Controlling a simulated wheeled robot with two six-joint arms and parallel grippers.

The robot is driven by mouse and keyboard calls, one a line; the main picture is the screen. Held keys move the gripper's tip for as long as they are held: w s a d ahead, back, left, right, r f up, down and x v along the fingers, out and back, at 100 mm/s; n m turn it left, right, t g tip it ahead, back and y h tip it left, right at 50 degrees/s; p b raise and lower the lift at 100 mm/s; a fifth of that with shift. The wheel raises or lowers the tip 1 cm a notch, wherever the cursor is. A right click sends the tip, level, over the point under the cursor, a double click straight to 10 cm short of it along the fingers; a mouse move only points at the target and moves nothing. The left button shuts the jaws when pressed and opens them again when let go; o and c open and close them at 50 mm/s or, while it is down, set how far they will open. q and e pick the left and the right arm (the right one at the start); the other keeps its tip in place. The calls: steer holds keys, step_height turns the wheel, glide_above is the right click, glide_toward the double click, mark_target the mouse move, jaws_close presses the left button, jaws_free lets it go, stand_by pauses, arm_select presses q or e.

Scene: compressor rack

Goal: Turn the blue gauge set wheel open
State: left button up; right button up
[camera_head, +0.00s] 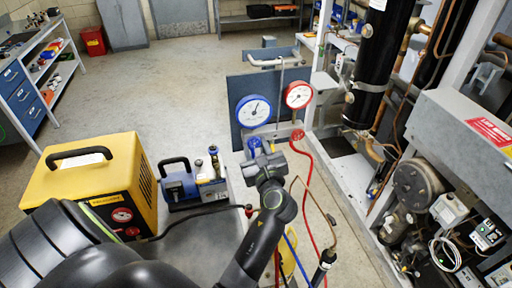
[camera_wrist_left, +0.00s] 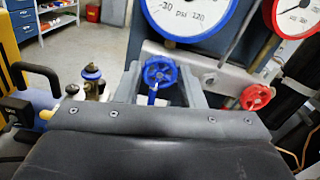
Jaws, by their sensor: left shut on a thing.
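The blue wheel (camera_head: 254,142) sits below the blue-rimmed gauge (camera_head: 254,111) on the gauge set, which is fixed to a dark panel. My left gripper (camera_head: 260,156) is at it, mostly covering the area below the wheel in the head view. In the left wrist view the blue wheel (camera_wrist_left: 160,73) shows between the two grey fingers (camera_wrist_left: 160,88), and the gripper is shut on it. A blue stem shows below the wheel. My right gripper is not in view.
A red wheel (camera_head: 298,134) and red-rimmed gauge (camera_head: 298,95) are close on the right, with a red hose (camera_head: 309,170) hanging down. A yellow machine (camera_head: 92,178) and a blue pump (camera_head: 182,185) stand left. The compressor rack (camera_head: 350,185) stands right. Open floor lies behind.

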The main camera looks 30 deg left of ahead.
arm_select(q)
steer(key=shift+c, duration=1)
